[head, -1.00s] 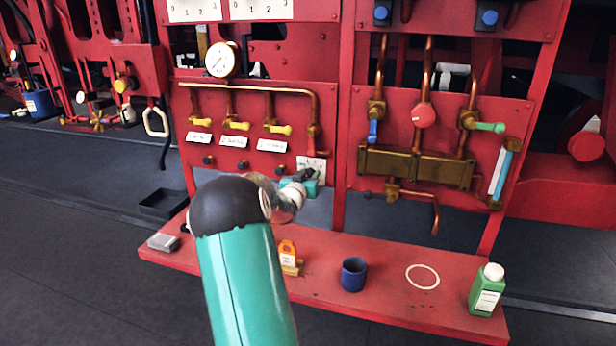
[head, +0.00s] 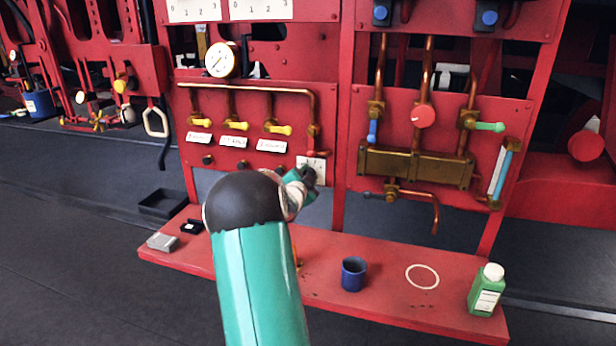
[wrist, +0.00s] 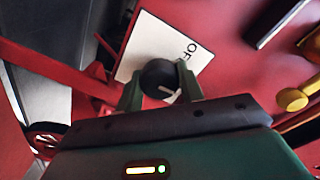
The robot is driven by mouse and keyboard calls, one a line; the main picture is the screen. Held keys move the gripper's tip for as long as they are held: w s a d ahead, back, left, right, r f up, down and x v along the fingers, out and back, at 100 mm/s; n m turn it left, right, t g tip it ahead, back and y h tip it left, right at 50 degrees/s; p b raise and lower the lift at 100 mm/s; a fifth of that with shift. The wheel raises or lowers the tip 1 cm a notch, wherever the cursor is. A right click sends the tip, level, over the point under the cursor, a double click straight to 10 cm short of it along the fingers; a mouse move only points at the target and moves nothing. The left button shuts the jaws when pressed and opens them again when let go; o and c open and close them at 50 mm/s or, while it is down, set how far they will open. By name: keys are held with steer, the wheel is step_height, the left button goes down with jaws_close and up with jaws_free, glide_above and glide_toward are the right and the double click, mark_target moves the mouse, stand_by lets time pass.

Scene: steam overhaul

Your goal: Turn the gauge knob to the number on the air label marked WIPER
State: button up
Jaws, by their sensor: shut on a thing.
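The black gauge knob (wrist: 160,78) sits on a white dial plate (wrist: 146,42) in the wrist view, with the letters "OF" showing at one side. It has a pale pointer mark. My gripper (wrist: 160,90) is shut on the knob, one green finger on each side. In the head view the dial plate (head: 316,163) shows at the lower right of the left red panel, and my gripper (head: 308,176) covers the knob there. Three white labels hang under yellow valves: a left one (head: 199,138), a middle one (head: 233,142) and a right one (head: 271,146). Their writing is too small to read.
A red shelf (head: 385,305) runs below, with a blue cup (head: 353,273), a green bottle (head: 487,290) and a grey block (head: 162,242). Copper pipes and a round gauge (head: 221,60) are above the labels. A red wheel-like knob (head: 422,116) is on the right panel.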

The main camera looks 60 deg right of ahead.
steer(key=m, duration=0.6)
steer(key=shift+s+f, duration=0.1)
steer(key=m, duration=0.6)
steer(key=shift+t, duration=0.3)
stand_by(0.3)
steer(key=o, duration=1)
steer(key=a, duration=0.4)
steer(key=s+a, duration=0.1)
steer(key=a, duration=0.4)
steer(key=s+a, duration=0.1)
steer(key=a, duration=0.3)
steer(key=shift+s+a+r, duration=0.1)
steer(key=shift+a+r, duration=0.1)
steer(key=shift+a, duration=0.1)
